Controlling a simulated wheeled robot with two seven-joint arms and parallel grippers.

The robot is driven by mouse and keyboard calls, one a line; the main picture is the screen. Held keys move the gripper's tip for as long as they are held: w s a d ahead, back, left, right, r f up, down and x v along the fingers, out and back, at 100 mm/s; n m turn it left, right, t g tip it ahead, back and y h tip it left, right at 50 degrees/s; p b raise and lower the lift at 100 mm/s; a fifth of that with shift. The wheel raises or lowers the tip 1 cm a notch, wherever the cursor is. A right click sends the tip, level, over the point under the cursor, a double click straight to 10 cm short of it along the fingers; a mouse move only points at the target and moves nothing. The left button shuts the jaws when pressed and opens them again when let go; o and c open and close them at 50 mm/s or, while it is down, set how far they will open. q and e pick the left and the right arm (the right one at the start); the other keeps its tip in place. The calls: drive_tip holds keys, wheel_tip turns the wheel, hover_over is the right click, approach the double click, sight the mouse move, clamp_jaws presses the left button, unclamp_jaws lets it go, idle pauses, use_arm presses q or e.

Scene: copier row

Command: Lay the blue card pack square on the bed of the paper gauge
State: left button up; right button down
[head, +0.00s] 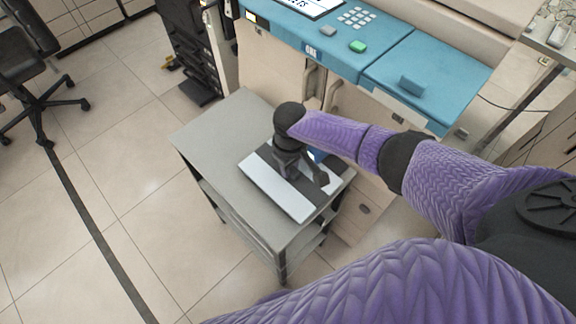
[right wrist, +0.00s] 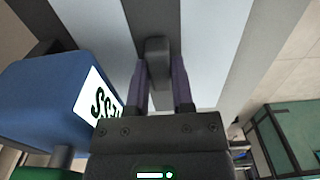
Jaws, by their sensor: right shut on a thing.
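The paper gauge (head: 277,187) lies on the grey cart, with pale and dark bands on its top. My right gripper (head: 290,163) reaches down over it. In the right wrist view, my right gripper (right wrist: 160,90) is shut on a dark grey upright knob (right wrist: 157,50) over a dark band of the gauge (right wrist: 203,45). A blue block with a white lettered label (right wrist: 50,100) is left of the fingers and looks like the card pack. In the head view, only a blue patch (head: 318,155) shows behind my right gripper. My left gripper is out of view.
The grey cart (head: 215,140) has clear top left of the gauge. A copier with a blue top (head: 430,65) stands behind it, carrying a green button (head: 357,46) and a small blue block (head: 412,85). An office chair (head: 35,75) stands far left. Open floor lies left of the cart.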

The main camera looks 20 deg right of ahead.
drive_tip(key=shift+c, duration=2)
unclamp_jaws()
